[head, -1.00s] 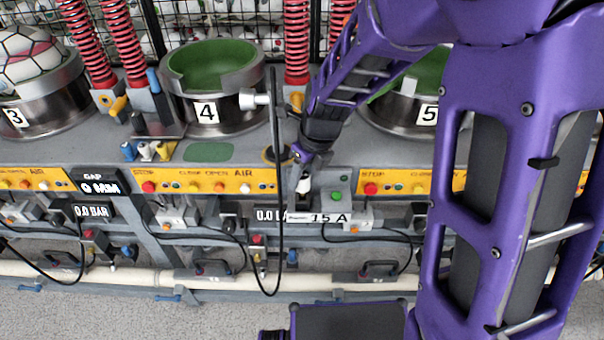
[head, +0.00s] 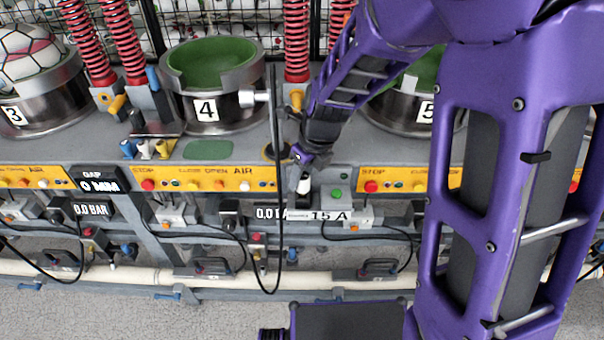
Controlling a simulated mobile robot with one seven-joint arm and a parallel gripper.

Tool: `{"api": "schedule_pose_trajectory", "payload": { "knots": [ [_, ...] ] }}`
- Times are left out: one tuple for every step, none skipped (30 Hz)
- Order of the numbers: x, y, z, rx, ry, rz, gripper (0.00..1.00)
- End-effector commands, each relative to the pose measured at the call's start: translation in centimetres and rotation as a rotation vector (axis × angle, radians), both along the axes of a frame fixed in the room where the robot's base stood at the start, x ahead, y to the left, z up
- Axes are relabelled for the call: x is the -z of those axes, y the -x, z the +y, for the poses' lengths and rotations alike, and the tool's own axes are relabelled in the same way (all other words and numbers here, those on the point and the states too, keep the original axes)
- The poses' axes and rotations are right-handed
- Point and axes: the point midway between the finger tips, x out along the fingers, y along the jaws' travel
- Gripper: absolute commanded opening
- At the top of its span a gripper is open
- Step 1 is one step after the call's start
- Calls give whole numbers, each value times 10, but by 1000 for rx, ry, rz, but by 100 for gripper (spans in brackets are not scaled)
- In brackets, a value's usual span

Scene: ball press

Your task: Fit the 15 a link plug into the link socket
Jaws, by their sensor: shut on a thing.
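My gripper (head: 301,176) reaches down in front of the yellow control strip between stations 4 and 5, below my purple arm. It is shut on a small dark and pale piece, apparently the link plug (head: 304,186), mostly hidden by the fingers. A white plate marked 15 A (head: 328,215) shows just below the fingers, overlapping a 0.0 BAR display. I cannot tell whether the plate belongs to the plug. A grey box (head: 364,213) with an orange button stands at the plate's right end. The link socket is not clearly distinguishable, and I cannot see whether the plug touches it.
A black cable (head: 278,215) hangs in a long loop just left of the gripper. A green button (head: 337,193) lies just right of it. A cream pipe (head: 135,275) runs below. Press cup 4 (head: 205,115) stands above left.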

Motion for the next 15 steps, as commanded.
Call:
{"api": "schedule_pose_trajectory", "payload": {
  "knots": [
    [0,0,0,0,0,0,0],
    [0,0,0,0,0,0,0],
    [0,0,0,-1,0,0,0],
    [0,0,0,-1,0,0,0],
    [0,0,0,-1,0,0,0],
    [0,0,0,-1,0,0,0],
    [1,0,0,-1,0,0,0],
    [2,0,0,-1,0,0,0],
    [3,0,0,-1,0,0,0],
    [4,0,0,-1,0,0,0],
    [5,0,0,-1,0,0,0],
    [6,0,0,-2,0,0,0],
    [7,0,1,-2,0,0,0],
    [8,0,1,-2,0,0,0],
    [9,0,1,-3,1,0,0]
  ]
}}
